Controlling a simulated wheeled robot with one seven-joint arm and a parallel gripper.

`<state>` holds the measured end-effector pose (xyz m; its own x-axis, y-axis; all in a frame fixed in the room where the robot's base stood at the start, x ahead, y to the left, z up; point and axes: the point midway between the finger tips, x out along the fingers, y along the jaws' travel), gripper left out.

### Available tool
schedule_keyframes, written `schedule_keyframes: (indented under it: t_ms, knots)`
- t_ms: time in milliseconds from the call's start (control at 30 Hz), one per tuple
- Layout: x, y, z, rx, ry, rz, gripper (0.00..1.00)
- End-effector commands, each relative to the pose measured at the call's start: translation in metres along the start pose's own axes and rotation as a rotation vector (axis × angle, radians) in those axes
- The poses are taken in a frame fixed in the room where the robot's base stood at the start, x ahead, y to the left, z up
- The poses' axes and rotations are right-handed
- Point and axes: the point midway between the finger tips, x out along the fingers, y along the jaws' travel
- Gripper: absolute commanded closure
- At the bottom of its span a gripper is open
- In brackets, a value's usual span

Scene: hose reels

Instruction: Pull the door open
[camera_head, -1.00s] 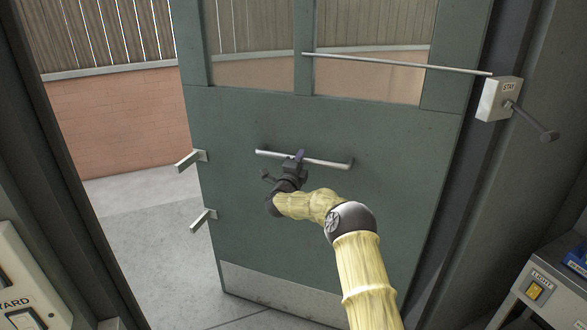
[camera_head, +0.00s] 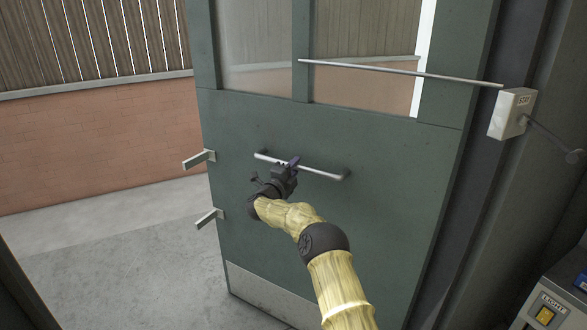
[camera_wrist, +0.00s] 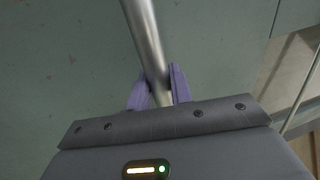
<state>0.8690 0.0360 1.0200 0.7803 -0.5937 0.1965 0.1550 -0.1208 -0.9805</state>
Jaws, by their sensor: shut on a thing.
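The green door (camera_head: 390,205) stands open at an angle, with two window panes above and a pale kick plate below. A silver bar handle (camera_head: 325,174) runs across its middle. My gripper (camera_head: 290,165) is at the handle, left of the bar's middle. In the wrist view, the purple fingers of my gripper (camera_wrist: 158,88) sit on either side of the silver handle bar (camera_wrist: 143,30), shut on it. The part of the bar between the fingers is partly hidden. The door's green face (camera_wrist: 70,50) fills most of the wrist view behind it.
A thin rod (camera_head: 400,71) runs across the door to a white box marked STAY (camera_head: 512,113) on the right frame. Two brackets (camera_head: 199,159) stick out at the door's left edge. A brick wall (camera_head: 100,145) and open concrete floor (camera_head: 120,250) lie beyond.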

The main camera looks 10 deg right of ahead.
Motion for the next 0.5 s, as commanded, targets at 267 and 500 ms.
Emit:
schedule_keyframes:
  t_ms: [267, 500]
  knots:
    - [0.0007, 0.0051, -0.0033, -0.003, 0.01, 0.006, 1.0]
    - [0.0004, 0.0031, -0.0019, -0.001, 0.006, 0.004, 0.58]
